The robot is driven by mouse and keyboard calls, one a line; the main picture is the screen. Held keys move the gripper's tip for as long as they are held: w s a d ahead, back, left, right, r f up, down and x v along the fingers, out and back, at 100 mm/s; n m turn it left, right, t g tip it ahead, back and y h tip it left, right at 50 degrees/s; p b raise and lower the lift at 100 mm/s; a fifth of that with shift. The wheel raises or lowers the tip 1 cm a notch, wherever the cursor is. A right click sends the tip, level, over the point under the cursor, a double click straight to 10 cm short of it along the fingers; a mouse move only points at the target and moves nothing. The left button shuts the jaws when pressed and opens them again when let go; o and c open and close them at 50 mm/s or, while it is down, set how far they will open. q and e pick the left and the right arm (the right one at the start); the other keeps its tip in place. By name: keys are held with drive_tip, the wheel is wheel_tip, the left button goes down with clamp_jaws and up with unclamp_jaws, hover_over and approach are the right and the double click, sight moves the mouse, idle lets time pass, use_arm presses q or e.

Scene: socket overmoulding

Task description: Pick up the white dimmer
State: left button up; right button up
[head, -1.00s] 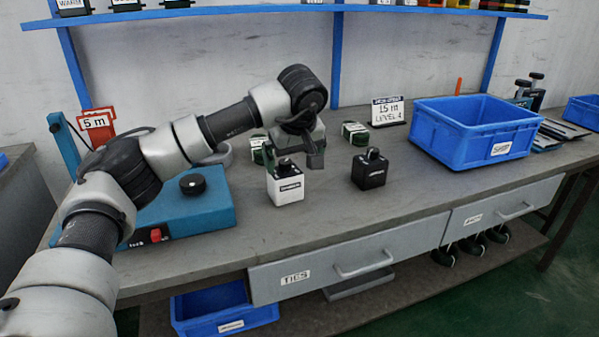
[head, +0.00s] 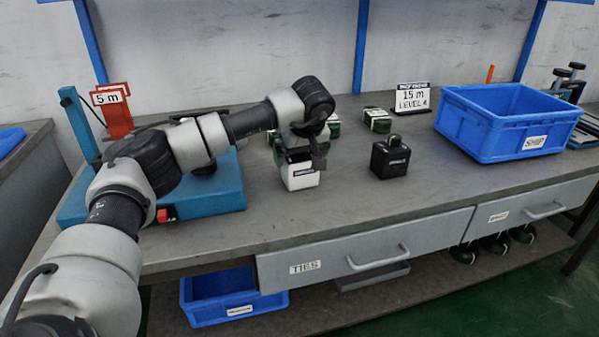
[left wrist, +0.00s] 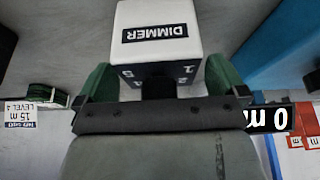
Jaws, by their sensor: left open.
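The white dimmer (head: 301,176), a white block with a black label and dark top, stands upright on the bench. In the left wrist view the dimmer (left wrist: 160,20) fills the top middle, its label reading DIMMER upside down. My left gripper (head: 299,155) is over its top, pointing down, and is open. In the left wrist view its dark green fingers (left wrist: 160,78) are on either side of the dimmer's dark upper part. I cannot tell whether they touch it. My right gripper is not in view.
A similar black block (head: 390,160) stands to the right. Green-and-white packs (head: 377,120) and a 15 m LEVEL 4 sign (head: 412,97) are behind. A blue SHIP bin (head: 480,148) is at right. A teal machine (head: 215,190) is at left. The bench front is clear.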

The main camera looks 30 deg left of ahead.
use_arm(q)
drive_tip(key=shift+w+f, duration=0.15)
drive_tip(key=shift+f, duration=0.2)
drive_tip(key=shift+c, duration=0.3)
drive_tip(key=c, duration=0.8)
drive_tip(key=shift+c, duration=0.2)
drive_tip(key=shift+r, duration=0.2)
